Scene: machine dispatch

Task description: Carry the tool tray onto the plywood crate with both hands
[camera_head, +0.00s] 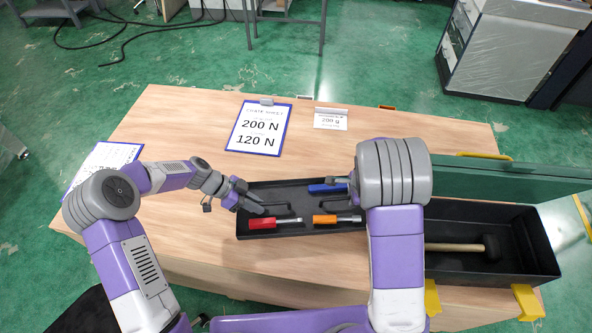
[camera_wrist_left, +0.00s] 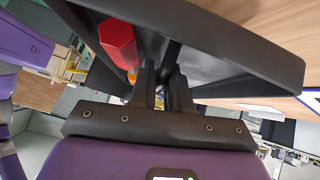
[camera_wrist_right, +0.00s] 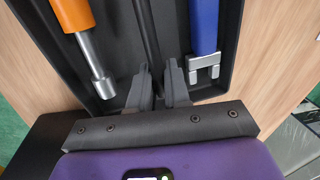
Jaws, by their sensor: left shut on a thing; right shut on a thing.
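The tool tray (camera_head: 283,188) is a shallow black tray over the light wooden surface (camera_head: 190,130). I cannot tell whether the tray touches the wood, or whether this wood is the plywood crate.
An open black toolbox (camera_head: 530,245) with a green lid (camera_head: 520,180) and a mallet (camera_head: 490,247) inside stands close on the right. A clipboard (camera_head: 258,128) and a small card (camera_head: 331,119) lie behind the tray. The wood's left middle is mostly bare.

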